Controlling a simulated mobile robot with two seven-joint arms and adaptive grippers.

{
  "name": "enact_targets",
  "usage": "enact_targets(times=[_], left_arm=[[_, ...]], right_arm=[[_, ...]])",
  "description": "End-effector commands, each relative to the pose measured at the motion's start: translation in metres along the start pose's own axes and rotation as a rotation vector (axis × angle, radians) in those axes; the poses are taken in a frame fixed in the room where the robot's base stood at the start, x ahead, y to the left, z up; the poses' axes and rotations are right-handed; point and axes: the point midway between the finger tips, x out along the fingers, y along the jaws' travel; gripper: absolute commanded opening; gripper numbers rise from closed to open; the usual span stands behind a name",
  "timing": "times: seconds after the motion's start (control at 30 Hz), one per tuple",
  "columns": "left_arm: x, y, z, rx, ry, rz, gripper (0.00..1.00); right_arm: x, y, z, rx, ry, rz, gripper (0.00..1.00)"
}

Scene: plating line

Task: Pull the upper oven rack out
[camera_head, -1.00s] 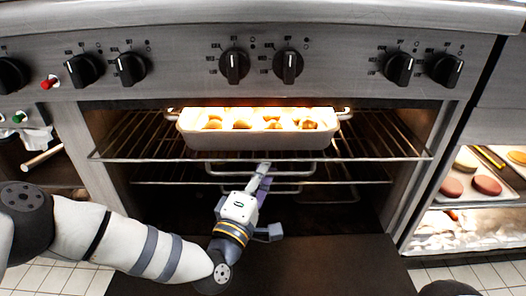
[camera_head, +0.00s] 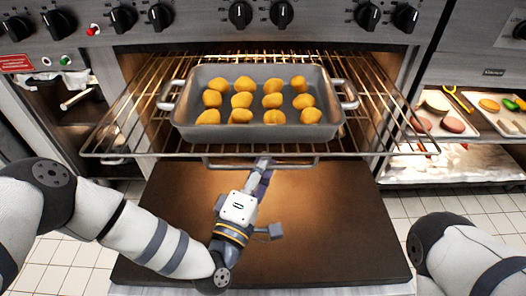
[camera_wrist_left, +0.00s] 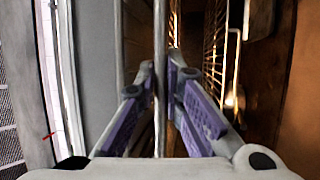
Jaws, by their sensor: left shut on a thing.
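The upper oven rack (camera_head: 373,112) is a wire rack that extends forward out of the oven, over the lowered door. A grey roasting pan (camera_head: 190,133) with two side handles and several golden-brown pieces of food sits on it. My left gripper (camera_head: 262,165) is at the middle of the rack's front, at the handle bar (camera_head: 300,165) below the front rail. In the left wrist view, my left gripper (camera_wrist_left: 166,80) has its purple fingers shut on this bar (camera_wrist_left: 160,40). Part of my right arm shows at the lower right; its gripper is out of view.
The dark open oven door (camera_head: 330,225) lies flat below the rack. Oven knobs (camera_head: 281,14) line the panel above. At right, a shelf holds trays of food (camera_head: 450,125). At left is an open compartment with a rolling pin (camera_head: 75,99).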

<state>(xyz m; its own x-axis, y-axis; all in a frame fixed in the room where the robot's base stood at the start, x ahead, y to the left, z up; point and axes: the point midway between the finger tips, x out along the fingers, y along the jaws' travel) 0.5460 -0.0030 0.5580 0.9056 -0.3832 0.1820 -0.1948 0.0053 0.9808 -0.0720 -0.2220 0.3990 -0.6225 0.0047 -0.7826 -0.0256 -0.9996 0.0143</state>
Motion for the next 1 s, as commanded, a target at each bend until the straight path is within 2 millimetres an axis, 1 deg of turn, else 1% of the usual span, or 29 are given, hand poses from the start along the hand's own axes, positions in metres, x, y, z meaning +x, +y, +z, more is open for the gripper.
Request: enact_targets(times=[0.03,0.2,0.57,0.6,0.63,0.9,0.97,1.0], left_arm=[[-0.003,0.003,0.002,-0.002,-0.001,0.002,0.00],[-0.008,0.003,0.004,-0.001,0.000,0.002,0.00],[-0.009,0.002,0.004,-0.002,0.000,0.001,0.00],[-0.009,0.002,0.004,-0.002,0.000,0.001,0.11],[-0.009,0.002,0.004,-0.002,0.000,0.001,0.18],[-0.009,0.002,0.004,-0.001,0.000,0.001,0.18],[-0.012,0.002,0.004,-0.001,0.000,0.000,0.18],[-0.016,0.001,0.004,-0.001,-0.001,-0.002,0.18]], right_arm=[[-0.002,0.000,0.001,0.000,0.003,0.000,0.70],[-0.004,0.000,0.001,0.001,0.006,0.000,0.70],[-0.004,0.001,0.001,0.001,0.006,0.000,0.70],[-0.004,0.001,0.001,0.001,0.006,0.000,0.70],[-0.004,0.000,0.001,0.001,0.006,0.000,0.70],[-0.004,0.000,0.001,0.001,0.006,0.000,0.70],[-0.004,0.001,0.001,0.000,0.006,0.001,0.70],[-0.004,0.001,0.001,0.000,0.006,0.001,0.70]])
